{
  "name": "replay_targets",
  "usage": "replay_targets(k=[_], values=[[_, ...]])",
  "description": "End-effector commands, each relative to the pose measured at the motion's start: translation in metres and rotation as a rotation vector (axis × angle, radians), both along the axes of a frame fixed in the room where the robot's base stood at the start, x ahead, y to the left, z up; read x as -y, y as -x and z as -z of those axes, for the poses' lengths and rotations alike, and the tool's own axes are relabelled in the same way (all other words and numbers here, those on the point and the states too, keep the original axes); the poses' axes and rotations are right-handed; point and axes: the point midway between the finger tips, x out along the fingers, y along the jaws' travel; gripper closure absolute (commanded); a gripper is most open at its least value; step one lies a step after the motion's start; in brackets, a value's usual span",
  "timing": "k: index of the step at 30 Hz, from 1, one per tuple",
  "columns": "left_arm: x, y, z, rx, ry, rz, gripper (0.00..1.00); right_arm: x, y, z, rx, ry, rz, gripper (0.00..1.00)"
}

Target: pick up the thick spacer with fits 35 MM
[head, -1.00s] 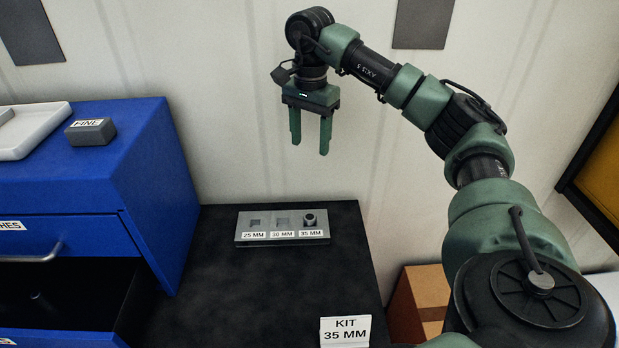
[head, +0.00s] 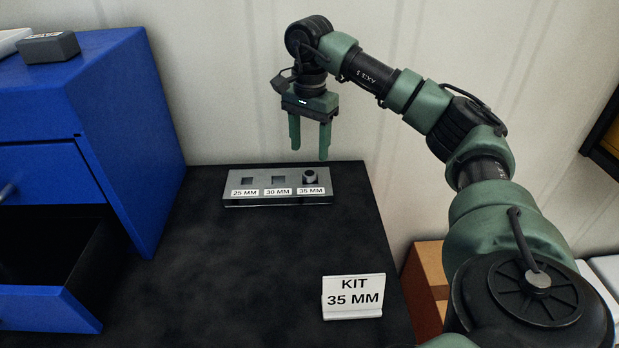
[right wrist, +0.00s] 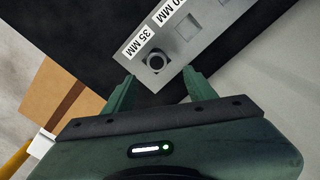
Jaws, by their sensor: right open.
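A dark, round, ring-like piece (head: 310,177) sits at the 35 MM position of a grey gauge block (head: 224,182); its thickness is hard to judge. It also shows in the right wrist view (right wrist: 156,62), beside the 35 MM label. The block's 25 MM and 30 MM square openings look empty. My right gripper (head: 309,152) is open and empty, pointing down above the block's right part in the head view. In the right wrist view, its fingers (right wrist: 159,76) are spread, with the round piece past their tips, between their directions. My left gripper is not in view.
The block lies on a black bench top (head: 240,270). A white KIT 35 MM sign (head: 353,297) stands near its front right. A blue cabinet (head: 135,130) with an open drawer stands at the left, a grey FINE block (head: 48,50) on top. A cardboard box (head: 428,290) is beyond the bench's right edge.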

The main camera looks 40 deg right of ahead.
Motion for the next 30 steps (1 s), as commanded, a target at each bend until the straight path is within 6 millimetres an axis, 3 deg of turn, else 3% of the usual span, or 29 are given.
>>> replay_targets(k=[13, 22, 23, 28, 30], values=[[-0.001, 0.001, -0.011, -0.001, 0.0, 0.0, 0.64, -0.004, 0.006, 0.058, -0.004, 0.001, 0.001, 0.44], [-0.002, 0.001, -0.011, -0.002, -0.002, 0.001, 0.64, -0.004, 0.006, 0.065, -0.001, 0.0, 0.001, 0.44], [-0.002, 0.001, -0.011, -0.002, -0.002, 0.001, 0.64, -0.004, 0.006, 0.065, -0.001, 0.0, 0.001, 0.47], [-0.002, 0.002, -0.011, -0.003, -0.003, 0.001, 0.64, -0.004, 0.006, 0.065, -0.001, 0.0, 0.001, 0.94], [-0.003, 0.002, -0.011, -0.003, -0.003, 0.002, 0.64, -0.004, 0.006, 0.065, -0.001, 0.0, 0.001, 1.0]])
